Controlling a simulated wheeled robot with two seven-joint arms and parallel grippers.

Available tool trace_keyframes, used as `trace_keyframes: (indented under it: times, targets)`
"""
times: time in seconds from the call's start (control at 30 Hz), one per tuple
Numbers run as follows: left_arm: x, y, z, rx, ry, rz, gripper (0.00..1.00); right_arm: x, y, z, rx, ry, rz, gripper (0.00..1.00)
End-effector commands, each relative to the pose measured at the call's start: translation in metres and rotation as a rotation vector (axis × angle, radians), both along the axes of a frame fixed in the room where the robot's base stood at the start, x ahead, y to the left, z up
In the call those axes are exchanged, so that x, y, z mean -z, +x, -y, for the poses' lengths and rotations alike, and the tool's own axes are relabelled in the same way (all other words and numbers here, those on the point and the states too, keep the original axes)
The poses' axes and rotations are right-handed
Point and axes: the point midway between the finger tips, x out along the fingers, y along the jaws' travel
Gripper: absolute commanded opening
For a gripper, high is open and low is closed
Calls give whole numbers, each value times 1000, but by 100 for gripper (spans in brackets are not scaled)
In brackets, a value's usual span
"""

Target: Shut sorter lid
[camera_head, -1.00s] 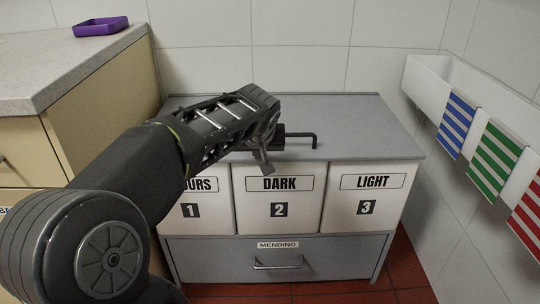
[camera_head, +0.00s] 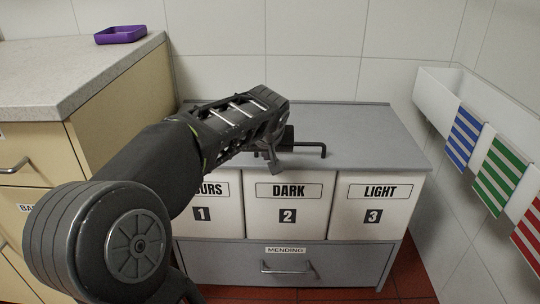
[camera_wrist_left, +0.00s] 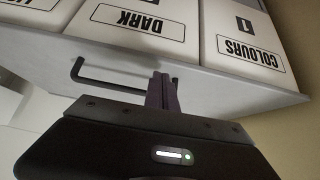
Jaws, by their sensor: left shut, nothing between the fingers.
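The laundry sorter is a grey cabinet with white bins marked COLOURS, DARK (camera_head: 288,205) and LIGHT. Its grey lid (camera_head: 375,140) lies flat across the top, down over the bins. A dark bar handle (camera_head: 314,147) stands on the lid; it also shows in the left wrist view (camera_wrist_left: 105,86). My left gripper (camera_head: 272,163) is shut and empty at the lid's middle, beside the handle's left end. In the wrist view its closed fingers (camera_wrist_left: 161,92) are close to the handle; whether they touch the lid is unclear. My arm hides the lid's left part. My right gripper is not in view.
A counter (camera_head: 60,75) with a purple tray (camera_head: 120,35) stands at the left. A white wall bin (camera_head: 440,90) with blue, green and red striped cloths hangs at the right. A grey MENDING drawer (camera_head: 285,266) is shut below the bins. Tiled wall stands behind.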

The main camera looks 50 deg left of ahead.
Motion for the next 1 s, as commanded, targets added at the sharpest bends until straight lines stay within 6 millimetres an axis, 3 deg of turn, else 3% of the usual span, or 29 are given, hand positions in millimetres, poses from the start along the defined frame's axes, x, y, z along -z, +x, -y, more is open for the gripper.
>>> trace_keyframes:
  times: [0.03,0.13,0.3,0.5,1.0]
  targets:
    - [-23,2,-3,2,7,9,0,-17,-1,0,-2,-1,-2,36]
    - [-19,-14,18,4,12,14,0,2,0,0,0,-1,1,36]
    - [-32,-37,47,6,13,18,0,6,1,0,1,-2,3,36]
    - [-39,-53,69,7,13,15,0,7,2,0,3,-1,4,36]
    - [-42,-57,74,7,14,17,0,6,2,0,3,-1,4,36]
